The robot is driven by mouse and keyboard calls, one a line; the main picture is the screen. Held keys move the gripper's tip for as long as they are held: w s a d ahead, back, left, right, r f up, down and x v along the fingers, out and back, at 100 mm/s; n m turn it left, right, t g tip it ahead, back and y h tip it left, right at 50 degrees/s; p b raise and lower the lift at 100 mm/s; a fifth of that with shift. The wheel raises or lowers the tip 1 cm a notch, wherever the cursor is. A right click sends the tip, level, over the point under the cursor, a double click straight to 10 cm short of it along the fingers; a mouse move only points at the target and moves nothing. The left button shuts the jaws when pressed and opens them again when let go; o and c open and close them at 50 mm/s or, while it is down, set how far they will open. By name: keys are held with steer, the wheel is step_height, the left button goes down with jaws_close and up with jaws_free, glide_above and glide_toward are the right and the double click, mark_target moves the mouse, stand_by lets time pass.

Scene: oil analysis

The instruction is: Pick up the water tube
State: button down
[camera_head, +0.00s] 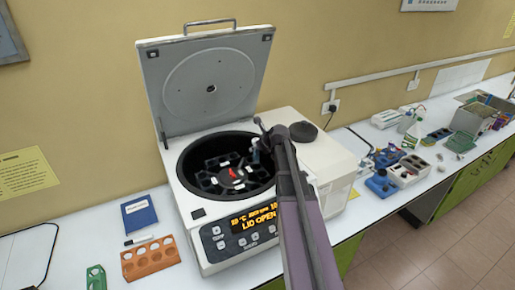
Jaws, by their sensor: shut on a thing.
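My gripper (259,138) is over the right inner edge of the open centrifuge (185,195). It is shut on a small pale tube (255,152), taken as the water tube, which hangs below the fingers at the right side of the rotor (230,176). The tube's lower end is small and dark around it, so I cannot tell whether it is still in a rotor slot or just above it. My arm hides part of the centrifuge's right side.
The centrifuge lid (210,85) stands open behind the bowl. Several lab items, including a blue device (381,185), crowd the bench at the right.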

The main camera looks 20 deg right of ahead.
steer(key=shift+r+p, duration=4.5)
steer(key=shift+r, duration=0.45)
